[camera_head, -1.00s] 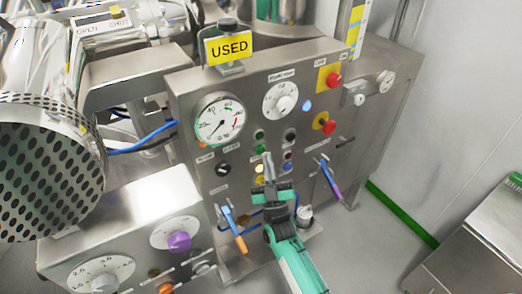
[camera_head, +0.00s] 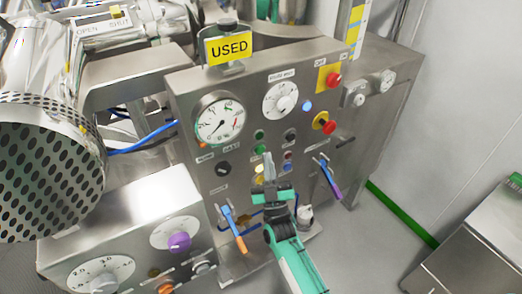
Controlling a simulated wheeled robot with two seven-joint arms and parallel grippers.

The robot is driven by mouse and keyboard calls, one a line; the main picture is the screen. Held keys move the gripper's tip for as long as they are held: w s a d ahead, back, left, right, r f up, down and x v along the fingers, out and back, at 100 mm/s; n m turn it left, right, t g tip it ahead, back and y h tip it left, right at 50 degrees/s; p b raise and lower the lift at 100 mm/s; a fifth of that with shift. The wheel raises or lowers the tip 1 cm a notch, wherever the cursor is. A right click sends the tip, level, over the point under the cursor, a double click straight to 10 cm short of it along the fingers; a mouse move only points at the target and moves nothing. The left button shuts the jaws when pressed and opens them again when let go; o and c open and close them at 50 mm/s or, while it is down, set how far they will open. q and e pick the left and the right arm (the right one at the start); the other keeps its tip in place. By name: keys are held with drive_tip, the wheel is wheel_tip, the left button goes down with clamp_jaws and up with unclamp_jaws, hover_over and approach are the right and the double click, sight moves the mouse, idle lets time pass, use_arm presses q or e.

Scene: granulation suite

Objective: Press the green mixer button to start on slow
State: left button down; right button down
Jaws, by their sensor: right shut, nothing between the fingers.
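The steel control panel (camera_head: 190,95) fills the middle of the head view. A green button (camera_head: 259,134) sits on it, right of the pressure gauge. A second green button (camera_head: 262,149) lies just below, partly hidden by my right gripper. My right gripper (camera_head: 268,156) is shut and empty, its fingertips pointing up at the panel by the lower green button. I cannot tell whether the tips touch it. The small labels are too blurred to read. My left gripper is out of view.
Red emergency knobs (camera_head: 328,127) are to the right. Handles with orange (camera_head: 238,240) and purple (camera_head: 332,186) grips stick out below.

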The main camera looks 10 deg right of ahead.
drive_tip(key=shift+w+a, duration=0.2)
drive_tip(key=shift+w, duration=0.2)
drive_tip(key=shift+w+a+b, duration=0.15)
drive_tip(key=shift+w+b, duration=0.25)
drive_tip(key=shift+b, duration=0.15)
idle(0.5)
drive_tip(key=shift+s, duration=0.1)
drive_tip(key=shift+s+d+p, duration=0.35)
drive_tip(key=shift+s, duration=0.4)
drive_tip(key=s, duration=0.1)
drive_tip(key=s+d+p, duration=0.1)
drive_tip(key=s, duration=0.1)
drive_tip(key=s+d, duration=0.1)
drive_tip(key=shift+s+p, duration=0.3)
drive_tip(key=shift+p, duration=0.05)
